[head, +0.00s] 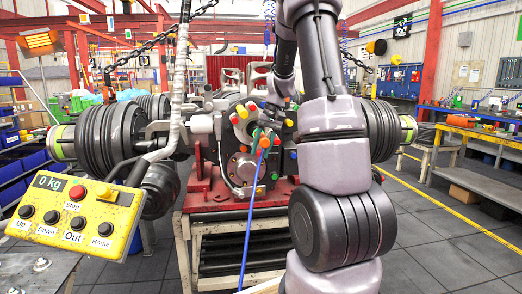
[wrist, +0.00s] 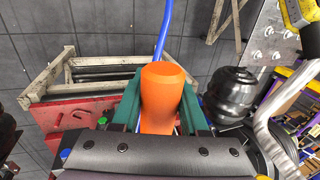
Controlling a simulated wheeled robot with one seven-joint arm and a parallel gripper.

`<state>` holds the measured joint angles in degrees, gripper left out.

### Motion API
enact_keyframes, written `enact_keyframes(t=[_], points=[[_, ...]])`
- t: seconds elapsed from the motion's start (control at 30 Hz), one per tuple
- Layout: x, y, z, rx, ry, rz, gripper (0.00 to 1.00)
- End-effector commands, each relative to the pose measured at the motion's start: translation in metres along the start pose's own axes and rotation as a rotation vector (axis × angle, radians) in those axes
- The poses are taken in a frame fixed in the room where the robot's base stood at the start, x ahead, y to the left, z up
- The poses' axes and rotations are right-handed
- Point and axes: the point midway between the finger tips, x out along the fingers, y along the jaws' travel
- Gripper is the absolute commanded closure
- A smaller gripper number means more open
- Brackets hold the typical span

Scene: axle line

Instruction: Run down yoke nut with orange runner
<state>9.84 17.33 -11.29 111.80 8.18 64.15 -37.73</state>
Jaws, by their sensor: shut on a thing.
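The orange runner (wrist: 163,98) is held between the green fingers of my gripper (wrist: 160,112) in the wrist view. A blue hose (wrist: 164,34) leads away from it. In the head view the runner (head: 264,141) is small, in front of the round dark face of the axle housing (head: 238,165), with the blue hose (head: 248,222) hanging below. My gripper (head: 272,122) shows there at the end of my arm, partly hidden. I cannot pick out the yoke nut, nor tell whether the runner touches it.
The axle stands on a red-topped stand (head: 225,205). Brake drums (head: 112,138) sit at its left end. A yellow hoist pendant (head: 75,215) reading 0 kg hangs at front left. A workbench (head: 480,135) stands at right. Tiled floor (head: 430,235) is open at front right.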

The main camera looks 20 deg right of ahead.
Motion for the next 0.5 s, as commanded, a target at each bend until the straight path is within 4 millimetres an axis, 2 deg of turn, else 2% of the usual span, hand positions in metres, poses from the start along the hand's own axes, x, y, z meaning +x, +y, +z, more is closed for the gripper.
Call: enact_keyframes(t=[0.5], points=[[-0.002,-0.001,0.033,0.0,0.001,-0.001,1.0]])
